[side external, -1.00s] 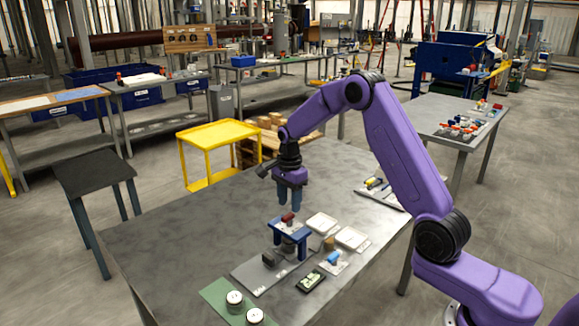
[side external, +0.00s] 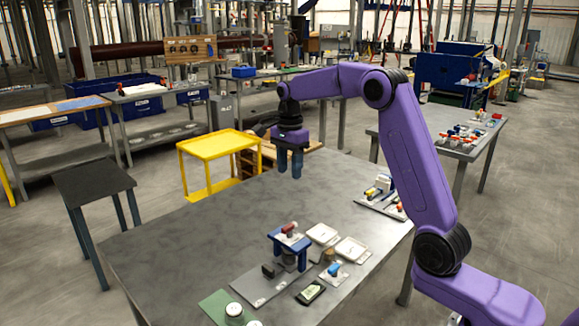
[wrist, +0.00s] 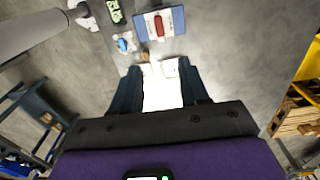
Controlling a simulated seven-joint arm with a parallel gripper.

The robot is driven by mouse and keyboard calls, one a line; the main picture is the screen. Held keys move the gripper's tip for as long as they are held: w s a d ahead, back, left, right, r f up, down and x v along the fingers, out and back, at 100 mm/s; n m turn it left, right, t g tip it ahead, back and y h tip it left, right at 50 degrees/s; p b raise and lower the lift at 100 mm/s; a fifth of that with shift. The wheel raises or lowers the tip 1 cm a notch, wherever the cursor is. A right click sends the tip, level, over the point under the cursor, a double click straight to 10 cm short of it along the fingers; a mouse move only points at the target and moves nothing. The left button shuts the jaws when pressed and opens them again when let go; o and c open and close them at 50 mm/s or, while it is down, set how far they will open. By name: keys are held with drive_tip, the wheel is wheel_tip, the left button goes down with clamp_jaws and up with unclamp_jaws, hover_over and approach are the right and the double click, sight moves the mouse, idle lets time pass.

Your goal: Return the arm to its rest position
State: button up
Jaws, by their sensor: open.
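My gripper (side external: 290,164) hangs pointing down in the side external view, high above the grey worktable (side external: 190,225), with its blue fingers apart and nothing between them. The blue press stand (side external: 289,245) with a red handle (side external: 290,227) on top stands on the table below and in front of it, well clear of the fingers. In the wrist view, the press top (wrist: 173,24) and its red handle (wrist: 159,25) show beyond the fingertips. The gripper (wrist: 162,75) looks open there too, with white trays visible beyond and between the fingers.
Two white trays (side external: 323,234) (side external: 351,249), a blue piece (side external: 334,270), a small dark device (side external: 310,292) and a green mat (side external: 215,307) with white round pieces lie around the press. A tool tray (side external: 383,196) sits at the right edge. The table's left half is clear.

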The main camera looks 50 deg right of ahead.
drive_tip(key=shift+a, duration=0.1)
drive_tip(key=s+a+n, duration=1.4)
drive_tip(key=s+n, duration=0.1)
drive_tip(key=s+d+f+n, duration=0.1)
drive_tip(key=s+f+n, duration=0.1)
drive_tip(key=s+n, duration=0.6)
drive_tip(key=s+d+f+n, duration=0.1)
drive_tip(key=s+f+n, duration=0.2)
drive_tip(key=s+n, duration=0.4)
drive_tip(key=s, duration=0.9)
drive_tip(key=shift+d+n, duration=0.15)
drive_tip(key=shift+n, duration=0.25)
